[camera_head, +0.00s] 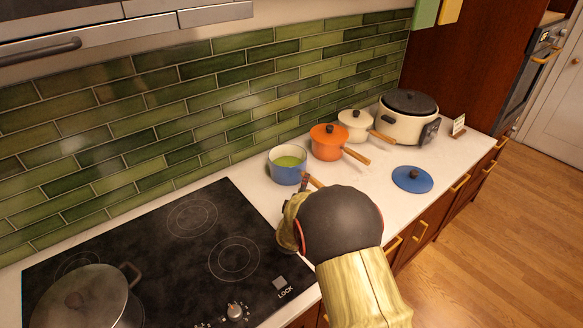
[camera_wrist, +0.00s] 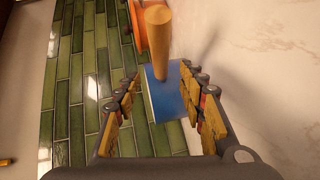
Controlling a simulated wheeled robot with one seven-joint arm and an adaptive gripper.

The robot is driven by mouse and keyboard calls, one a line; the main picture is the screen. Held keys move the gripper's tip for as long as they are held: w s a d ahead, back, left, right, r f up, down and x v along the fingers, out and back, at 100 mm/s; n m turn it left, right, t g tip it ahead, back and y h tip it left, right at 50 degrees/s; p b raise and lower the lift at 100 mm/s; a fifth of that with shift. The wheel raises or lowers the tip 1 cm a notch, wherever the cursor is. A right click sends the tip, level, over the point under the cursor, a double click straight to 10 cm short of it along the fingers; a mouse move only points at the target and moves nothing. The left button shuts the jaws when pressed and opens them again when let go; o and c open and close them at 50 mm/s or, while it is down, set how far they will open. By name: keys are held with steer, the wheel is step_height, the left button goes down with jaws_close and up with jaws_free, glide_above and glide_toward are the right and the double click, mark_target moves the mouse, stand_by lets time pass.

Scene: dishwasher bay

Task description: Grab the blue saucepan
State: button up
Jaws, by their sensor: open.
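The blue saucepan (camera_head: 287,175) stands on the white counter just beyond the cooktop's right edge, with its lid off and something yellow-green inside. Its short wooden handle (camera_head: 317,182) points towards my arm. My gripper (camera_head: 304,182) is close to the pan's near side, partly hidden behind my own arm. In the wrist view my gripper (camera_wrist: 160,95) is open, with a padded finger on each side. The saucepan's blue wall (camera_wrist: 167,103) shows between the fingers, with its wooden handle (camera_wrist: 157,45) above it. I cannot tell whether either finger touches the pan.
An orange pot (camera_head: 328,142) with a wooden handle stands close beyond the pan. A cream pot (camera_head: 356,124) and a slow cooker (camera_head: 407,115) stand further back. A blue lid (camera_head: 412,179) lies on the counter. A lidded pot (camera_head: 82,298) sits on the cooktop (camera_head: 150,250).

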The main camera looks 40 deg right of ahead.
mark_target(300, 176)
steer(key=b+x, duration=0.1)
steer(key=x, duration=0.2)
steer(key=b+x, duration=0.1)
steer(key=x, duration=0.2)
steer(key=shift+s+d+f, duration=0.2)
steer(key=shift+d, duration=0.1)
steer(key=shift+c, duration=0.9)
jaws_close()
steer(key=shift+w+r, duration=0.1)
steer(key=shift+r, duration=0.2)
